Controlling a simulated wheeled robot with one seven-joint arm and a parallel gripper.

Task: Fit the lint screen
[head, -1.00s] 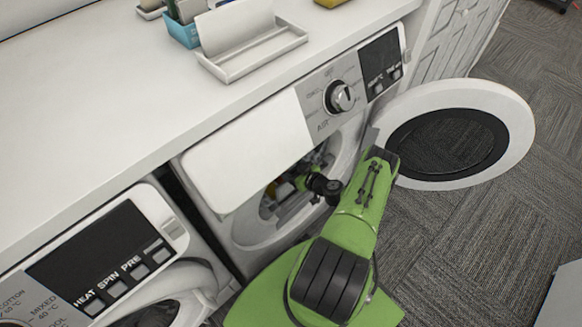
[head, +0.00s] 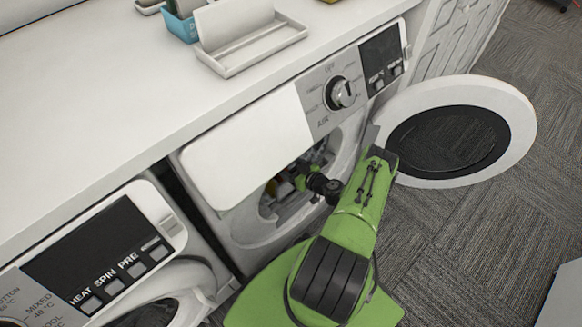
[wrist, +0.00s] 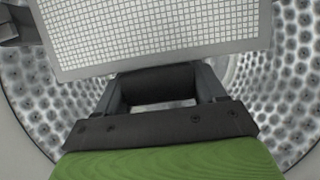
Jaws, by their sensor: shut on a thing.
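The lint screen (wrist: 160,28) is a flat light-grey panel with a fine square mesh and a plain border. It fills the upper middle of the wrist view, slightly tilted. My gripper (wrist: 158,82) is shut on its near edge. In the head view my green arm reaches into the round door opening of the dryer (head: 250,140), and the fingers and screen are mostly hidden inside. The perforated metal drum (wrist: 290,80) shows around the screen in the wrist view. The place where the screen fits cannot be made out.
The dryer's round door (head: 500,110) stands open to the right of my arm. A second machine (head: 110,260) is at lower left. A white tray (head: 270,55) and a blue box (head: 181,28) stand on the white counter (head: 80,100). Grey carpet (head: 460,240) is clear at right.

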